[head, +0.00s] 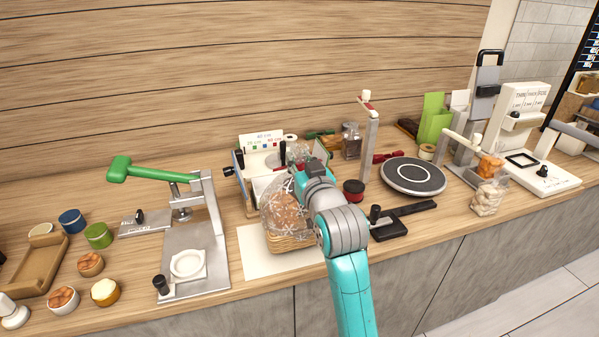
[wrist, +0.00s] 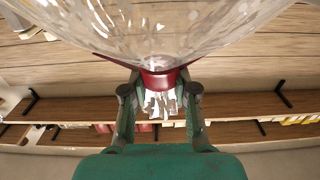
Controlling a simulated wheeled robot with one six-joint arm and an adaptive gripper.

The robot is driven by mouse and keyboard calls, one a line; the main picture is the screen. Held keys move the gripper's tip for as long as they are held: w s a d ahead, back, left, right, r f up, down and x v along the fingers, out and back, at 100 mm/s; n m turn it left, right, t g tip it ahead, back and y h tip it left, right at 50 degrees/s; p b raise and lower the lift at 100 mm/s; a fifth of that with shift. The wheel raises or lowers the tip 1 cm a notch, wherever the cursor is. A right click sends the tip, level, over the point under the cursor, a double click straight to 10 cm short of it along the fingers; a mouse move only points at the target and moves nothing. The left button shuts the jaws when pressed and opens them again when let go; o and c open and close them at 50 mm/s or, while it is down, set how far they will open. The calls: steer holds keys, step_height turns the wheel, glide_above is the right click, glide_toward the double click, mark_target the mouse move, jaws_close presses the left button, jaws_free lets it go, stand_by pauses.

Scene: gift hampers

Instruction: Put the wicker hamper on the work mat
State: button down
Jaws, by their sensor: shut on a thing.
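The wicker hamper (head: 291,243) is a woven basket with brown contents, wrapped in clear film with a white snowflake print. It is over the cream work mat (head: 253,258) on the counter; I cannot tell whether its base touches the mat. My gripper (wrist: 160,92) is shut on the gathered neck of the wrap, at a dark red band (wrist: 158,80). The clear wrap (wrist: 165,28) fills the top of the wrist view. In the head view my arm covers the hamper's right side and most of the gripper.
A press with a green handle (head: 150,172) stands left of the mat. A black-handled tool (head: 390,230) and a round dark turntable (head: 412,176) lie to the right. A framed rack (head: 250,188) stands close behind. The counter's front edge is near the mat.

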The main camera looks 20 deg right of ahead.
steer(key=shift+f, duration=1.45)
steer(key=c, duration=0.9)
jaws_free()
steer(key=shift+f, duration=0.15)
steer(key=s, duration=1.2)
steer(key=shift+d, duration=0.1)
